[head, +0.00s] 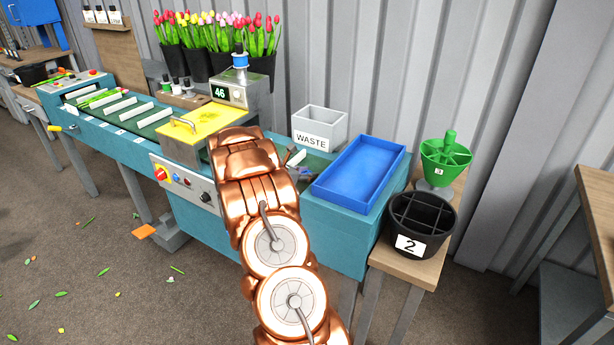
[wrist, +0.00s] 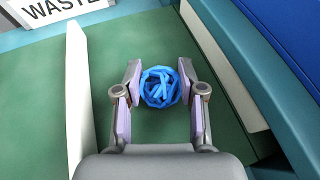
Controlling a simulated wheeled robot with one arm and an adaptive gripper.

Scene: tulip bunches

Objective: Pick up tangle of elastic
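The tangle of elastic (wrist: 160,87) is a round blue knot of bands on the green belt (wrist: 125,45) in the wrist view. My gripper (wrist: 160,84) is open, with one finger on each side of the tangle. In the head view my gripper (head: 296,165) is small and mostly hidden by my arm, just left of the blue tray. I cannot make out the tangle clearly there.
A blue tray (head: 362,168) lies right of my gripper and a grey WASTE bin (head: 318,128) stands behind it. A white flight (wrist: 77,95) crosses the belt to the left. A yellow cover (head: 203,122) and display box (head: 240,88) stand left.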

